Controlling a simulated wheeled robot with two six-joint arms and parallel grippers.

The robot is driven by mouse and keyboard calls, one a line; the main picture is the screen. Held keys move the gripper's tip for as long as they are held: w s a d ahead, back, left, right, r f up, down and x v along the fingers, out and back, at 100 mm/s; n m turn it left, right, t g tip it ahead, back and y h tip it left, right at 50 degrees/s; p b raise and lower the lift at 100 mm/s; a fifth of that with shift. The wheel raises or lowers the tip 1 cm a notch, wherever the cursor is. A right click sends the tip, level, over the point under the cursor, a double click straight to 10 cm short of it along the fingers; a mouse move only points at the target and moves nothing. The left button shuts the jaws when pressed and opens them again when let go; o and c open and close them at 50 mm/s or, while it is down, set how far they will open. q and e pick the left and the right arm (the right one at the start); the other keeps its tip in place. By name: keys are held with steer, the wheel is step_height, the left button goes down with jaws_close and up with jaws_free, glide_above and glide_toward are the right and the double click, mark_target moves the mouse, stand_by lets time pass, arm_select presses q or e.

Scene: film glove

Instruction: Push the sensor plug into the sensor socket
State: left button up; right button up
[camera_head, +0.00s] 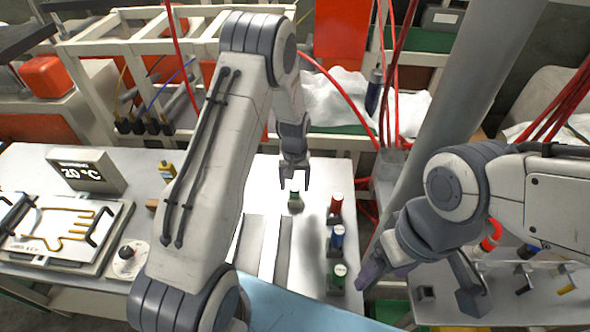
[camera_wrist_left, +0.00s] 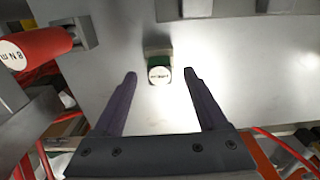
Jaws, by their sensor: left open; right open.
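My left gripper (camera_head: 294,184) points down over the light table, open and empty. Just below it is a small green block with a pale labelled end (camera_head: 295,196), perhaps the sensor plug; its label is too small to read. In the left wrist view the block (camera_wrist_left: 159,76) appears centred between the open fingertips, apparently untouched, against a grey-brown piece. I cannot make out the sensor socket. A display box reading 20 °C (camera_head: 86,171) stands at the left. My right gripper (camera_head: 378,271) is open at the right, beyond the table's right edge; nothing shows in it.
Red (camera_head: 335,204), blue (camera_head: 337,238) and green (camera_head: 339,277) capped tools stand in a row right of the left gripper. A glove-shaped wire frame (camera_head: 58,232) lies on a plate at the left, beside a dial (camera_head: 127,260). Red hoses hang behind the table.

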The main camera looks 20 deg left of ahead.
mark_target(295, 188)
arm_select(q)
steer(key=shift+f+p, duration=0.3)
steer(key=shift+f, duration=1.25)
jaws_close()
steer(key=shift+r+p, duration=0.3)
steer(key=shift+r, duration=0.25)
steer(key=shift+r+p, duration=1.4)
steer(key=shift+r, duration=0.7)
